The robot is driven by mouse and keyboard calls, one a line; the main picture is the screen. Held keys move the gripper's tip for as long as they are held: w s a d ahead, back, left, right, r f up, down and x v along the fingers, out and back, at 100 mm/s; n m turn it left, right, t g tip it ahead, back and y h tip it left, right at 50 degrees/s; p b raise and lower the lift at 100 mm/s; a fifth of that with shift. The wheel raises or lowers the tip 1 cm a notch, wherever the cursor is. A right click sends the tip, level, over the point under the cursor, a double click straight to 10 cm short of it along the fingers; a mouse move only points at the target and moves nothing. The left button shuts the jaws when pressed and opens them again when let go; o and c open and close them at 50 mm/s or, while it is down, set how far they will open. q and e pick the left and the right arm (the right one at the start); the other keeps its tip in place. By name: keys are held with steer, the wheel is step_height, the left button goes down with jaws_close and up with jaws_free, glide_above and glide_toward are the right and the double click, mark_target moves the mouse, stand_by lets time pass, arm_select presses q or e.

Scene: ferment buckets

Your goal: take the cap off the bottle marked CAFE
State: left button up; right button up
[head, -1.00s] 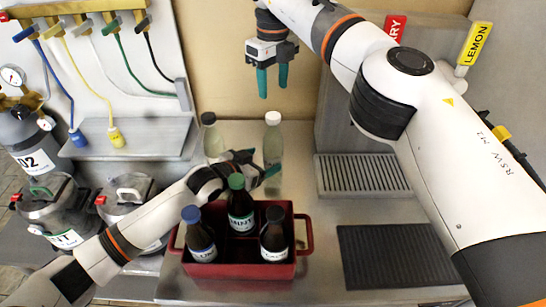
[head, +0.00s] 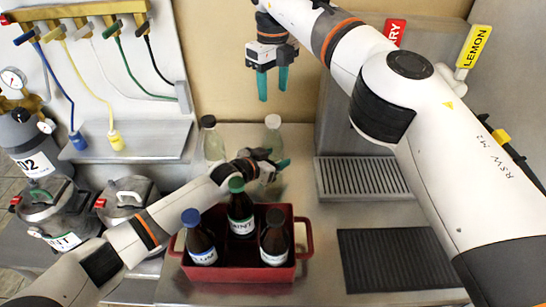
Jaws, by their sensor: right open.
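A dark bottle with a black cap (head: 275,216) stands upright at the right of the red crate (head: 240,271). Its white label (head: 273,259) is too small to read surely; the one starting with C seems to be the CAFE bottle. A dark bottle with a blue cap (head: 191,216) and one with a green cap (head: 236,184), labelled MINT, stand beside it. My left gripper (head: 276,166) is behind the crate, in front of a pale-capped clear bottle (head: 272,143); its finger gap is unclear. My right gripper (head: 273,84) hangs open and empty above the back of the counter.
A clear bottle with a black cap (head: 212,144) stands behind my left arm. A drip grille (head: 363,178) and a black ribbed mat (head: 395,258) lie at the right. Lidded pots (head: 130,195) stand at the left.

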mark_target(273, 118)
arm_select(q)
jaws_close()
arm_select(e)
steer(key=m, duration=0.6)
steer(key=shift+m, duration=0.4)
steer(key=m, duration=2.4)
steer(key=shift+f+m, duration=0.4)
steer(key=shift+f, duration=0.15)
step_height(273, 118, down, 7)
